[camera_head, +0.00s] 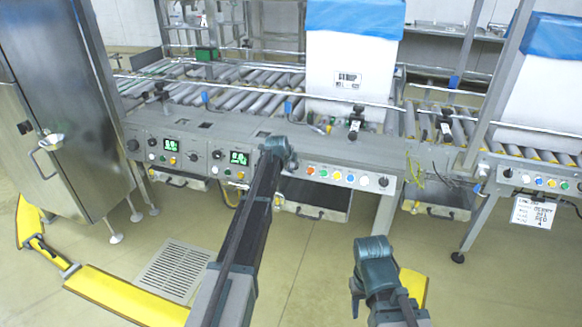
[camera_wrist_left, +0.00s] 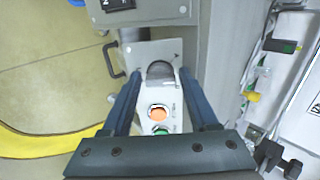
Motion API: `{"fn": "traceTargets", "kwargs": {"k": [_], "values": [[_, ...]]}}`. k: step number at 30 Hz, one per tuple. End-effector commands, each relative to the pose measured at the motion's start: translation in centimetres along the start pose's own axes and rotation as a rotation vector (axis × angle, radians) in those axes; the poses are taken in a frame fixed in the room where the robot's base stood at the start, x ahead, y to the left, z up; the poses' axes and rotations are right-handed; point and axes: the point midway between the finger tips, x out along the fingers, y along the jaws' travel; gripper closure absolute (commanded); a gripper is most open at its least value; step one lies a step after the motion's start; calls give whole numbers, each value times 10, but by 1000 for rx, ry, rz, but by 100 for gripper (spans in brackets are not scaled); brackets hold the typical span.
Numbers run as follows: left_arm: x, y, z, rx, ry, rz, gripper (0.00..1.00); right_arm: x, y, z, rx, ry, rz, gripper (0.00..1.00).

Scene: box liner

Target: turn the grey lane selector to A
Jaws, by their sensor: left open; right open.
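The grey lane selector (camera_wrist_left: 160,70) shows in the left wrist view as a dark rounded knob on a light panel, beside an orange button and a green button. A small mark, perhaps a letter, is printed to its upper right; which way the knob points is unclear. My left gripper (camera_wrist_left: 158,76) is open, its two fingers on either side of the knob; contact cannot be told. In the head view my left gripper (camera_head: 280,150) is at the console front and hides the selector. My right gripper (camera_head: 374,250) is open and empty, low in front of the console.
The console (camera_head: 345,152) carries several coloured buttons, green displays and a black knob (camera_head: 383,182) at its right end. Roller conveyors with a white blue-topped box (camera_head: 350,60) are behind. A steel cabinet (camera_head: 60,100) stands left. Drawers with handles hang below the console.

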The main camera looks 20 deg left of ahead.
Motion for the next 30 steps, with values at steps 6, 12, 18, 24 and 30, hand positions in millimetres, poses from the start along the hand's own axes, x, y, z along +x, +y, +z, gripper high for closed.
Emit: {"fn": "traceTargets", "kwargs": {"k": [6, 12, 18, 24, 30], "values": [[-1, 0, 0, 0, 0, 0, 60, -1, 0, 0, 0, 0, 0, 50], [-1, 0, 0, 0, 0, 0, 96, -1, 0, 0, 0, 0, 0, 50], [-1, 0, 0, -5, 0, 0, 100, 0, 0, 0, 0, 0, 0, 50], [-1, 0, 0, -67, 0, 0, 100, 0, 0, 0, 0, 0, 0, 50], [0, 1, 0, -208, -1, 1, 100, 0, 0, 0, 0, 0, 0, 50]]}}
